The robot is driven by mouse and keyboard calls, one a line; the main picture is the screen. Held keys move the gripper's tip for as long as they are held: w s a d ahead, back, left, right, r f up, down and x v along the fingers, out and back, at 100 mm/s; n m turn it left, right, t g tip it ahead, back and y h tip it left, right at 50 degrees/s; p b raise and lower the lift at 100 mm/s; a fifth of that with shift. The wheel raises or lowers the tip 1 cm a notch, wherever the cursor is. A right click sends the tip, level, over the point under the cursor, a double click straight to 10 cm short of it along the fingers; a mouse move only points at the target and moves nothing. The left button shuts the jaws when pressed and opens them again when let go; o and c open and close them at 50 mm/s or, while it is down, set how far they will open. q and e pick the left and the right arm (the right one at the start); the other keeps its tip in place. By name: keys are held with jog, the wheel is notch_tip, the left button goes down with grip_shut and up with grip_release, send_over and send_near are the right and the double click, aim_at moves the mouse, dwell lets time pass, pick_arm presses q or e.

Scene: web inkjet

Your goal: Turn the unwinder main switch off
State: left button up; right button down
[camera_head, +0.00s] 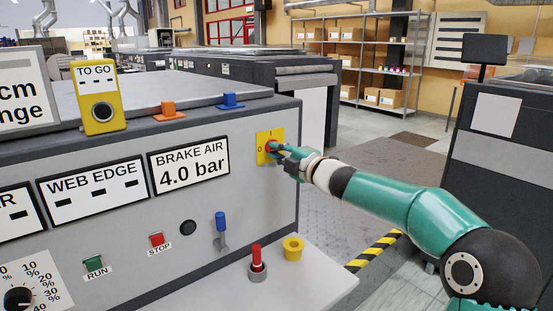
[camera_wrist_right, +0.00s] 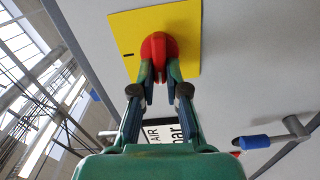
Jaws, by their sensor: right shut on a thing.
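The main switch is a red rotary knob (camera_wrist_right: 158,46) on a yellow plate (camera_head: 263,136) at the right end of the grey console front. The plate carries the marks I at its top and 0 at its left in the head view. My right gripper (camera_head: 276,149) is at the knob and covers most of it there. In the right wrist view, my right gripper (camera_wrist_right: 159,75) is shut on the knob, one finger on each side. Which mark the knob points to I cannot tell. My left gripper is not in view.
A blue lever (camera_head: 221,222), a black button (camera_head: 188,228), a red STOP button (camera_head: 157,240) and a green RUN button (camera_head: 93,264) sit on the console front. A red peg (camera_head: 256,258) and a yellow cup (camera_head: 293,248) stand on the ledge below. Open floor lies right of the console.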

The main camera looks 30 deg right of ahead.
jog(key=shift+a+f+n+b, duration=0.15)
jog(key=shift+f+n+b, duration=0.2)
jog(key=shift+n, duration=0.35)
jog(key=c, duration=1.2)
grip_release()
jog(key=shift+r, duration=0.1)
jog(key=shift+s, duration=0.15)
jog(key=shift+s+r, duration=0.1)
jog(key=shift+s, duration=0.2)
jog(key=s, duration=0.7)
jog(key=s+d, duration=0.1)
jog(key=s, duration=0.3)
